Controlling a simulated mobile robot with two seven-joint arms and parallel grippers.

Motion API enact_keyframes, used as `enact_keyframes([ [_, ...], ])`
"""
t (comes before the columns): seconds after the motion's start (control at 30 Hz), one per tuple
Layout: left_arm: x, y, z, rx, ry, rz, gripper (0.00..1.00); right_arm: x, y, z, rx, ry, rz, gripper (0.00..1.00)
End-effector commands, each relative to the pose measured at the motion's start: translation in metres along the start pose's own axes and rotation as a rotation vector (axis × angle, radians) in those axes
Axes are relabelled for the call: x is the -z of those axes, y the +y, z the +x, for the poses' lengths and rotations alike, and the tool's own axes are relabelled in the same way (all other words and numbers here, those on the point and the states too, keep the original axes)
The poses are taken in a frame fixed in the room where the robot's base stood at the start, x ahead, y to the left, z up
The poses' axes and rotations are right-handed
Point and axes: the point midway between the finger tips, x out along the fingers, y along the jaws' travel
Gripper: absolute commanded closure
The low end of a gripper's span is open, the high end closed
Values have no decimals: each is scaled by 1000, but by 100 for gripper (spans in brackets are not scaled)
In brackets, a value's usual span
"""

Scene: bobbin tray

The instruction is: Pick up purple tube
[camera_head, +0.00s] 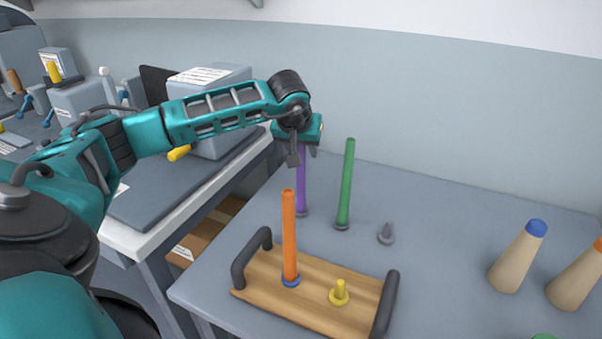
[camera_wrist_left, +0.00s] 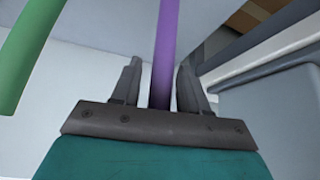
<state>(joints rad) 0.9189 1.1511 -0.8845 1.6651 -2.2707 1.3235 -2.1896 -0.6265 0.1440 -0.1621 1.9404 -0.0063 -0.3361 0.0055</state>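The purple tube (camera_head: 301,188) stands upright on the grey table, left of the green tube (camera_head: 343,190). My left gripper (camera_head: 303,156) is at the top of the purple tube, pointing down. In the left wrist view, the purple tube (camera_wrist_left: 167,45) runs between the two fingers of my left gripper (camera_wrist_left: 158,72). A gap shows between the tube and the left finger, so the gripper looks open around it. Whether the right finger touches the tube is unclear. The green tube (camera_wrist_left: 28,50) is at the left there. My right gripper is not in view.
A wooden tray (camera_head: 262,277) with dark handles holds an upright orange tube (camera_head: 289,235) and a yellow peg (camera_head: 340,292). A bare grey peg (camera_head: 386,235) stands right of the green tube. Tan cones (camera_head: 515,262) stand at the right. The table's back right is clear.

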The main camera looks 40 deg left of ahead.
Motion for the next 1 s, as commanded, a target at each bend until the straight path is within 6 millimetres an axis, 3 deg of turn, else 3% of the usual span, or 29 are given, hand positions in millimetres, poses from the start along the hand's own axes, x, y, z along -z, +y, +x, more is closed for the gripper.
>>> enact_keyframes([
  [0.43,0,0,0,1,0,0,100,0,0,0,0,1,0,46],
  [1.0,4,0,-6,1,2,-1,100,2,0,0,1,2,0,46],
])
